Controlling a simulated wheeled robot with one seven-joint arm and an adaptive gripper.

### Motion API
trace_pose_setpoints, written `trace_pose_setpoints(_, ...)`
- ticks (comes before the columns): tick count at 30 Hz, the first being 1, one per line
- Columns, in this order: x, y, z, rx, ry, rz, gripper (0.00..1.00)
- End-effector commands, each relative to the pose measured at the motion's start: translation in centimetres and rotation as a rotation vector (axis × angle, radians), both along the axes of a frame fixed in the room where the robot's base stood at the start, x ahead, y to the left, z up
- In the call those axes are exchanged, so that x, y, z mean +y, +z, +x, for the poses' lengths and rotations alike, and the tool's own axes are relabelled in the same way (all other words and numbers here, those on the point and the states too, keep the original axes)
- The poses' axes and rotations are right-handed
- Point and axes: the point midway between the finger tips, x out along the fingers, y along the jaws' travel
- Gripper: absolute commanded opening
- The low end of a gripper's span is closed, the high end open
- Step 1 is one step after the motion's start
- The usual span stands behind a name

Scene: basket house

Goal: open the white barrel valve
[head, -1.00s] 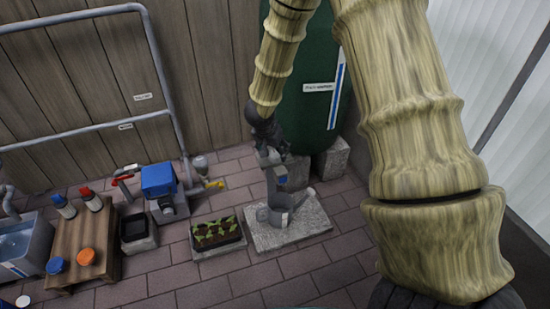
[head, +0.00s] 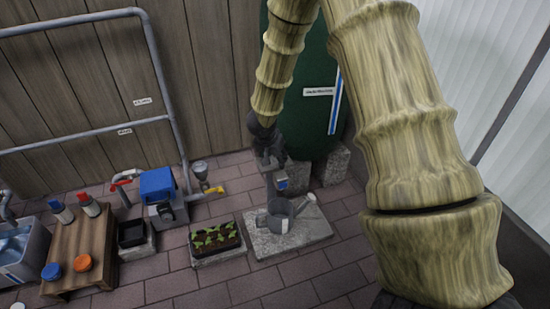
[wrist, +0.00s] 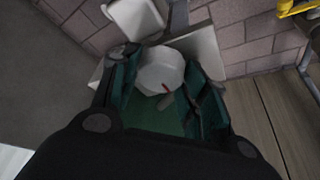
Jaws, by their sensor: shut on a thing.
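The green barrel (head: 312,125) stands against the plank fence, with a white label and a blue-and-white stripe on its side. My gripper (head: 270,162) is at the barrel's lower front, above a grey stand. In the wrist view, a white many-sided piece with a thin red mark, which looks like the barrel valve (wrist: 160,68), lies between the dark fingers of my gripper (wrist: 165,82). The fingers are closed around it. The exact contact is hard to see. In the head view my gripper hides the valve, and I cannot tell how far it is turned.
A grey watering can (head: 280,215) stands on a stone slab (head: 300,240) below my gripper. A seedling tray (head: 215,238), a blue box (head: 157,184) and a wooden bench (head: 72,262) are to the left. Concrete blocks (head: 334,165) support the barrel. The front paving is clear.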

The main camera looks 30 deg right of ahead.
Motion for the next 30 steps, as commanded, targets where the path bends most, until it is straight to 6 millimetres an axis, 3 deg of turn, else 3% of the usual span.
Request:
trace_pose_setpoints(11, 0.04, 0.50, -0.06, 0.002, -0.075, 0.001, 0.21)
trace_pose_setpoints(30, 0.04, 0.55, 0.00, 0.004, -0.366, 0.000, 0.21)
